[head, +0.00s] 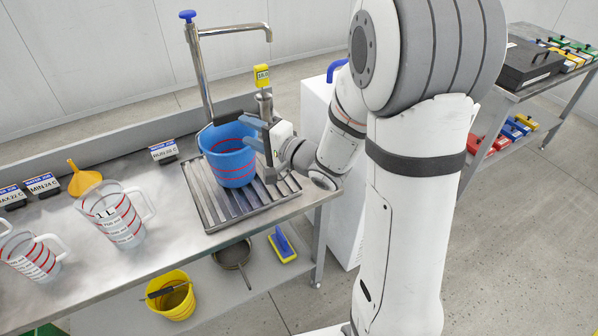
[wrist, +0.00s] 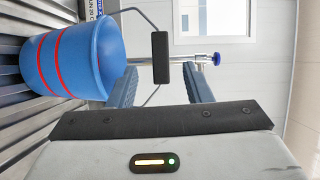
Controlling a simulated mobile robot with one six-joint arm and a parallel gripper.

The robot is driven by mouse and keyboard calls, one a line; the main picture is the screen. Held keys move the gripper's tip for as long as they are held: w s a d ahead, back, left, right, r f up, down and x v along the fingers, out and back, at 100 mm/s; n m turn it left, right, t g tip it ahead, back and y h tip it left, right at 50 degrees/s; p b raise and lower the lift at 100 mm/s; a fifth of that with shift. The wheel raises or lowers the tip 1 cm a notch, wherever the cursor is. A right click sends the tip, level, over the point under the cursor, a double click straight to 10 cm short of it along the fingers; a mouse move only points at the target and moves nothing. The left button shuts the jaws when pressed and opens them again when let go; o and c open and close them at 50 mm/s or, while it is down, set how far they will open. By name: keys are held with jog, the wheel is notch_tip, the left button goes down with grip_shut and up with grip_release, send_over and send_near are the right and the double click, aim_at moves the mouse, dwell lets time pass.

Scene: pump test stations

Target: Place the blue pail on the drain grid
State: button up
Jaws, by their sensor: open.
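The blue pail (head: 231,166) with red bands stands upright on the slatted metal drain grid (head: 207,204), under the tap. In the wrist view the pail (wrist: 72,62) lies sideways at the left, with the grid (wrist: 14,98) beyond its base. Its wire handle is raised, and the black handle grip (wrist: 160,57) shows between my two fingers in the picture, with gaps on both sides. My gripper (head: 246,131) is open at the pail's upper right, near the rim. Its fingers also show in the wrist view (wrist: 163,78). I cannot tell how deep the grip sits between them.
The tap (head: 205,70) rises behind the grid. Measuring jugs (head: 113,218), an orange funnel (head: 84,180) and label blocks stand on the bench at left. A yellow pail (head: 172,298) sits on the lower shelf. A white cabinet (head: 318,112) stands right of the bench.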

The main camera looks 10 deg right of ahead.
jog(key=s+d+n+g+h, duration=0.3)
jog(key=s+d+h, duration=0.1)
jog(key=d+h, duration=0.7)
jog(key=s+f+n+g, duration=0.1)
jog(key=s+n+g, duration=0.5)
jog(key=s, duration=1.3)
jog(key=shift+s+d+f+g+h, duration=0.15)
jog(key=shift+s+d+g+h, duration=0.2)
jog(key=shift+g, duration=0.65)
jog(key=shift+a, duration=0.1)
jog(key=p+v, duration=0.3)
jog(key=v, duration=0.1)
jog(key=shift+w+p, duration=0.25)
jog(key=shift+p, duration=0.05)
